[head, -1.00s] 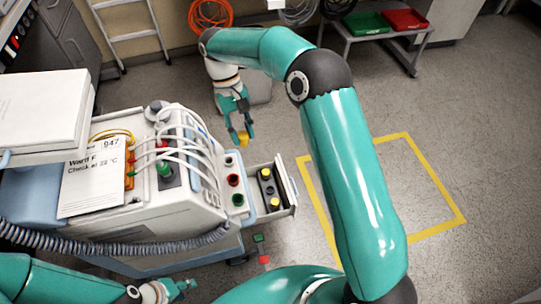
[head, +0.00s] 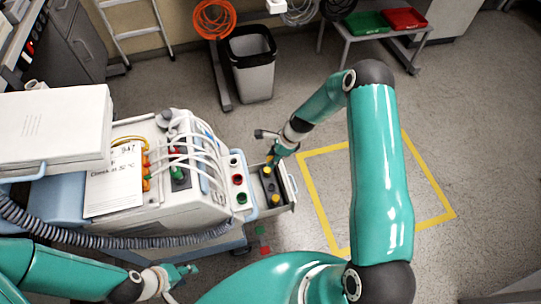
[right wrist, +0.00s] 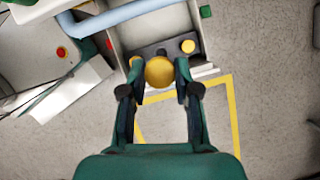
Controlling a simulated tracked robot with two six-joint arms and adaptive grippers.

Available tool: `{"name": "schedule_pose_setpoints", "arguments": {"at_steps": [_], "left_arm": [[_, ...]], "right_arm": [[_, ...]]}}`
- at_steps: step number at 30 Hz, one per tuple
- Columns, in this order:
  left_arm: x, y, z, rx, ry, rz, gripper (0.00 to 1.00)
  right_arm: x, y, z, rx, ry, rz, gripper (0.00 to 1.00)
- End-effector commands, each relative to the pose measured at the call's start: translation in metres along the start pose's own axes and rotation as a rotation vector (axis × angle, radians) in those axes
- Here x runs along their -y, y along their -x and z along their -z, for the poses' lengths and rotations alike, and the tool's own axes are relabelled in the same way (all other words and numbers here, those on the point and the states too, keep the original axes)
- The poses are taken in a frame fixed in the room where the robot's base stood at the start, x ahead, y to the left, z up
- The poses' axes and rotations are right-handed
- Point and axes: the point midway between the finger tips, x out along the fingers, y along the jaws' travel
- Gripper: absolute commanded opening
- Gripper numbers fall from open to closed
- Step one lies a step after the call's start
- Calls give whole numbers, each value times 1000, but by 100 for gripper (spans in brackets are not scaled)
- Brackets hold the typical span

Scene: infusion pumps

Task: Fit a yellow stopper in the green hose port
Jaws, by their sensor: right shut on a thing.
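My right gripper (head: 270,159) is shut on a yellow stopper (right wrist: 160,71), seen between its fingertips in the right wrist view. It is at the small open drawer (head: 290,185) on the cart's side; I cannot tell whether the held stopper touches the tray inside. Another yellow stopper (right wrist: 188,46) sits in the dark tray (right wrist: 150,50); it also shows in the head view (head: 275,200). The green hose port (head: 242,198) is on the pump's side panel, below the red port (head: 237,180), and looks uncovered. My left gripper (head: 180,277) looks open and empty, low at the front.
The pump cart carries white hoses (head: 195,150), a paper sheet (head: 113,180) and a coiled grey hose (head: 95,238). The yellow floor square (head: 385,190) is free of objects.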

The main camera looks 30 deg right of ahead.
Motion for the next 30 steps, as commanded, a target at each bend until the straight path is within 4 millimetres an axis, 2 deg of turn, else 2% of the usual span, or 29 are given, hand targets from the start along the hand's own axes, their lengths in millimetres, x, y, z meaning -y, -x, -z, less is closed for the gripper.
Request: {"name": "schedule_pose_setpoints", "arguments": {"at_steps": [28, 30], "left_arm": [[-28, 79, 0, 0, 0, 0, 40], [-26, 71, 0, -1, 0, 0, 40]], "right_arm": [[0, 100, -42, 0, 5, 1, 16], [-9, 90, -45, 1, 7, -3, 16]]}}
